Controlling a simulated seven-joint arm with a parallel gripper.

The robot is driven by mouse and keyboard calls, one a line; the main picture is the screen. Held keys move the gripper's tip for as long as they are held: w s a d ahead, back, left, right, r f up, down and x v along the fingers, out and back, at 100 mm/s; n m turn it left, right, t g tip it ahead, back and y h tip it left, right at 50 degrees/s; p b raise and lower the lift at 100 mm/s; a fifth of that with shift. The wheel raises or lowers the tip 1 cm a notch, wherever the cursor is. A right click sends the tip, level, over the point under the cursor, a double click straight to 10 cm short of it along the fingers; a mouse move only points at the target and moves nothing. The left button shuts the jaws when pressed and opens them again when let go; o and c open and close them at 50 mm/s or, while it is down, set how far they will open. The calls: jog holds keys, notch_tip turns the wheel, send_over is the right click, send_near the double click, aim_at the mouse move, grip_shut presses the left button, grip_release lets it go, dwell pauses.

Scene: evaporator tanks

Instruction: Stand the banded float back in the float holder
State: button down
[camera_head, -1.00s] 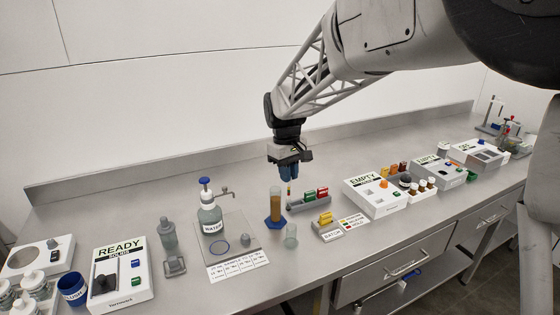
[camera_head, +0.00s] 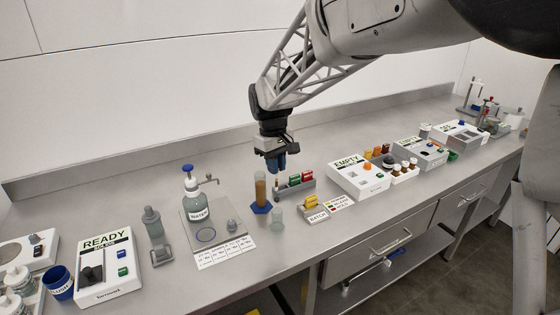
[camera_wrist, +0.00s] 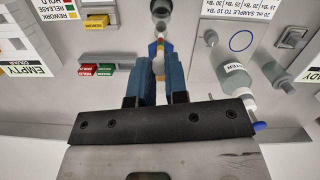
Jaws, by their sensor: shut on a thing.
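My gripper (camera_head: 275,168) is above the bench, just right of and above the top of the tall cylinder. Its blue fingers (camera_wrist: 160,82) are shut on the banded float (camera_wrist: 160,44), a thin piece with yellow and red bands pointing down between the fingertips in the wrist view. In the head view the float is mostly hidden. The measuring cylinder (camera_head: 260,190) holds amber liquid and has a blue foot. A grey rack (camera_head: 306,187) with green and red tags stands close to the right of my gripper. I cannot tell for sure which part is the float holder.
A small clear beaker (camera_head: 277,217) stands in front of the cylinder. The water bottle (camera_head: 197,206) stands on a plate to the left. A small stand with a yellow tag (camera_head: 310,203) and the white EMPTY box (camera_head: 358,177) are to the right. Bare bench lies behind.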

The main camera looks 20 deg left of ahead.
aim_at(276, 192)
jog(key=shift+f, duration=4.9)
jog(key=c, duration=1.1)
grip_release()
jog(key=shift+o, duration=0.2)
notch_tip(276, 192, up, 8)
jog(key=shift+w+a+f, duration=0.15)
jog(key=shift+w+a, duration=0.15)
jog(key=shift+a, duration=0.1)
